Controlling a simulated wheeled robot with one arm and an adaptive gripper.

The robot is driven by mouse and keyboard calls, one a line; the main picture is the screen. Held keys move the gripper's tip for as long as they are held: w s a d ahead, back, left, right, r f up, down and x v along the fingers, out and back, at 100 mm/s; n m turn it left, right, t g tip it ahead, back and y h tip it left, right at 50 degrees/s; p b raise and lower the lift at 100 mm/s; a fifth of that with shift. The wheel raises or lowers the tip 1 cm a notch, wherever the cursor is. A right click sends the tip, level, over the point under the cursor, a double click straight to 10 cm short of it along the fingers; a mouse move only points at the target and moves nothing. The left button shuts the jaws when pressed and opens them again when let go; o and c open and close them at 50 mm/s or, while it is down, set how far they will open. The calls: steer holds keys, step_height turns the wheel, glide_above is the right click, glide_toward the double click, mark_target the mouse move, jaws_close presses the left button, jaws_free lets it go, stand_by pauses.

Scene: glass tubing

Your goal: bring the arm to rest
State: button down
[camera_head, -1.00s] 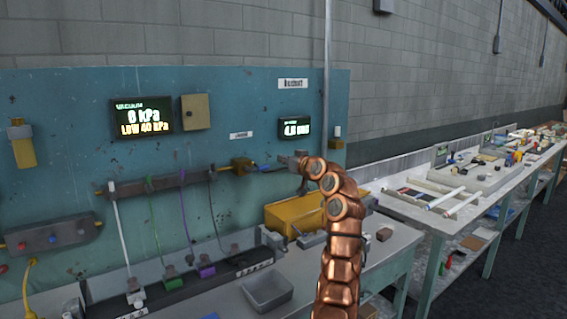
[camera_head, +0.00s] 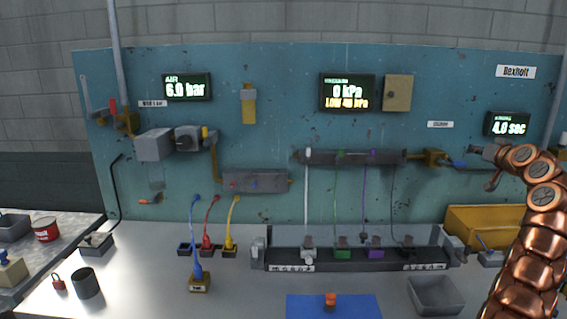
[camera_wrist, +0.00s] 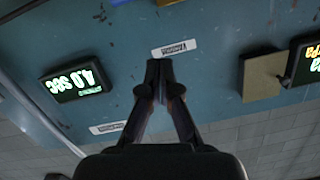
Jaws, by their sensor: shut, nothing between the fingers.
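My copper-coloured segmented arm (camera_head: 541,200) rises at the right edge of the head view and bends over to the left at its top. The teal panel fills the background there, upside down.
The teal panel (camera_head: 290,75) carries displays, valves and a manifold (camera_head: 350,157).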

steer(key=w+a+g+y, duration=0.1)
steer(key=a+g+y, duration=0.35)
steer(key=a, duration=1.55)
steer(key=s+a+f+g, duration=0.3)
steer(key=s+a, duration=0.4)
steer(key=a, duration=0.3)
steer(key=s+a+f+g, duration=0.2)
steer(key=s+a+f, duration=0.3)
steer(key=a, duration=0.4)
steer(key=s+a+f+n+g, duration=0.1)
steer(key=s+a+f+g, duration=0.3)
steer(key=s, duration=0.7)
steer(key=s+a+f+n+g, duration=0.1)
steer(key=s+a+f, duration=0.3)
steer(key=s, duration=0.7)
steer(key=s+f+g+h, duration=0.1)
steer(key=s+f, duration=0.3)
steer(key=s, duration=0.9)
steer(key=s+f+n+g+h, duration=0.1)
steer(key=s+f, duration=0.4)
steer(key=s, duration=0.7)
steer(key=shift+s+d+g+h, duration=0.2)
steer(key=shift+s+g+h, duration=0.15)
steer(key=shift+g+h, duration=0.45)
steer(key=shift+w, duration=0.1)
